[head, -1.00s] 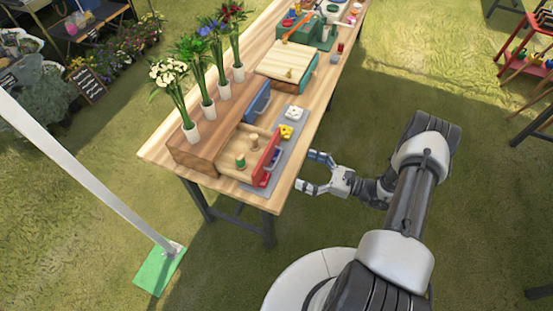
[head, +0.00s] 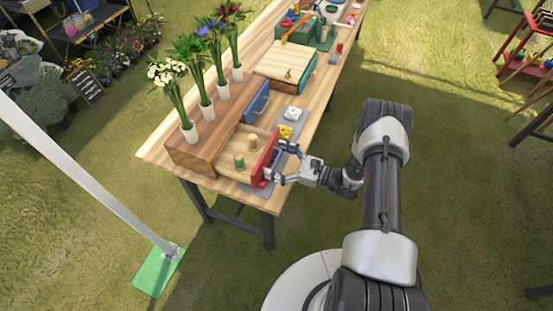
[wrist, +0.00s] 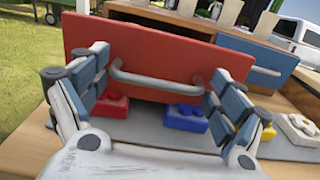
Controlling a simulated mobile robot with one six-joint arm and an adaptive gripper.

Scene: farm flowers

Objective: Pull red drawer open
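The red drawer (head: 264,157) is pulled out from the wooden cabinet (head: 192,155), with a green peg and a wooden peg inside it. Its red front (wrist: 150,50) fills the middle of the wrist view, with a grey bar handle (wrist: 155,83) across it. My gripper (head: 283,163) is at the red front in the head view. In the wrist view my gripper (wrist: 155,95) has its fingers wide apart, one near each end of the handle. I cannot tell whether the fingers touch the handle.
The blue drawer (head: 258,101) is beside the red one. Below the handle, a red block (wrist: 113,104) and a blue block (wrist: 186,118) lie on a grey mat (wrist: 150,128). A yellow block (head: 285,131) and a white block (head: 292,113) lie further along. Vases of flowers stand on the cabinet.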

